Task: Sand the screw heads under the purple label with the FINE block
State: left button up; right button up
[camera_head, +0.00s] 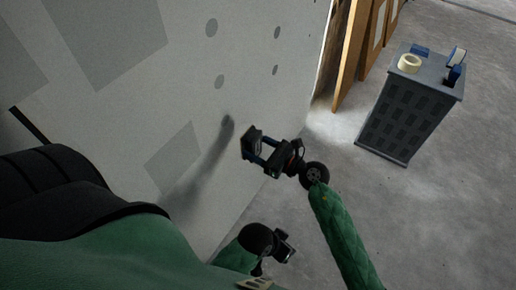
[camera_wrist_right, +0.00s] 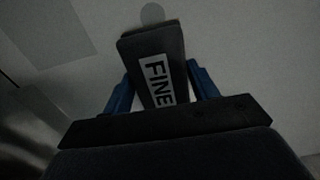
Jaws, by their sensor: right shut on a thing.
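My right gripper (camera_head: 262,153) is shut on a dark block (camera_head: 249,143), held up beside the pale wall panel (camera_head: 150,100). In the right wrist view the block's face reads FINE (camera_wrist_right: 157,80), between two blue fingers; a round grey spot (camera_wrist_right: 152,13) shows on the panel beyond it. Several round grey spots, such as one high on the panel (camera_head: 211,28), mark the wall in the head view. No purple label is visible, and screw heads are too small to tell. A dark gripper, apparently my left (camera_head: 287,246), is low in the head view; its jaws are unclear.
A dark cabinet (camera_head: 408,115) stands at the right, with a cream tape roll (camera_head: 410,63) and blue items (camera_head: 455,75) on top. Wooden boards (camera_head: 352,50) lean behind the panel's edge. Grey rectangular patches (camera_head: 173,158) mark the panel. The floor between panel and cabinet is clear.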

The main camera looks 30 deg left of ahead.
jog(key=shift+w+a, duration=0.2)
jog(key=shift+a, duration=2.65)
jog(key=o, duration=0.4)
jog(key=shift+a, duration=0.35)
jog(key=shift+d, duration=0.1)
jog(key=c, duration=0.5)
